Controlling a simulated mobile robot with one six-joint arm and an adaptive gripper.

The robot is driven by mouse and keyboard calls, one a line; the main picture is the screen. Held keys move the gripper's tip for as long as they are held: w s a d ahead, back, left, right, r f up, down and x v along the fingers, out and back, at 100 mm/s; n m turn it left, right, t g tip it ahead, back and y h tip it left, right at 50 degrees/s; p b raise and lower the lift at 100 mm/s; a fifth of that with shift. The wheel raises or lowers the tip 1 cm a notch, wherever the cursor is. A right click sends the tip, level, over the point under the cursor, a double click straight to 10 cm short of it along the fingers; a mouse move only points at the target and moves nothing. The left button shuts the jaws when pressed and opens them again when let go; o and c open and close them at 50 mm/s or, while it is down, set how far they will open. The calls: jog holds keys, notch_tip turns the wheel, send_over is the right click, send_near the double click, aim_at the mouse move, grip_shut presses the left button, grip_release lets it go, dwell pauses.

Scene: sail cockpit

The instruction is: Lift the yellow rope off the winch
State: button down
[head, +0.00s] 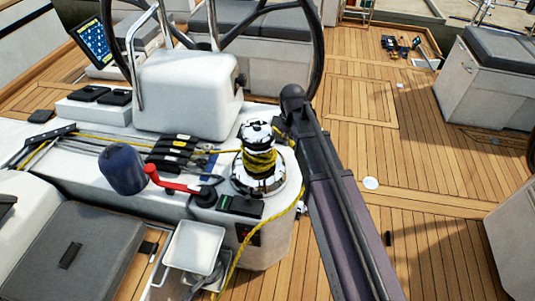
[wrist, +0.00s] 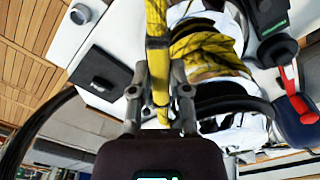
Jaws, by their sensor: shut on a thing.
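The winch (head: 257,185) is a white and black drum on the cockpit coaming. The yellow rope (head: 260,161) is wound around its middle in several turns. One part of the rope runs left towards the clutches, and a tail hangs down the right side of the coaming. In the wrist view, rope turns (wrist: 205,50) lie around the winch (wrist: 245,130), and one strand (wrist: 156,25) passes between my fingers. My gripper (wrist: 160,85) is shut on that strand, close beside the drum. In the head view my gripper is mostly hidden behind the winch top and my arm.
The white pedestal (head: 190,85) and steering wheel rise behind. A white tray (head: 194,247) sits in front. Teak deck at right is mostly clear.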

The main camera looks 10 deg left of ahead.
jog(key=shift+r, duration=0.2)
jog(key=shift+r+p, duration=1.9)
jog(key=shift+p, duration=0.2)
jog(key=shift+r, duration=0.1)
jog(key=shift+r+p, duration=2)
jog(key=shift+p, duration=0.1)
jog(key=shift+r, duration=0.15)
jog(key=shift+r+p, duration=2)
jog(key=shift+p, duration=0.1)
jog(key=shift+r+p, duration=2.05)
jog(key=shift+p, duration=0.05)
jog(key=shift+r, duration=0.1)
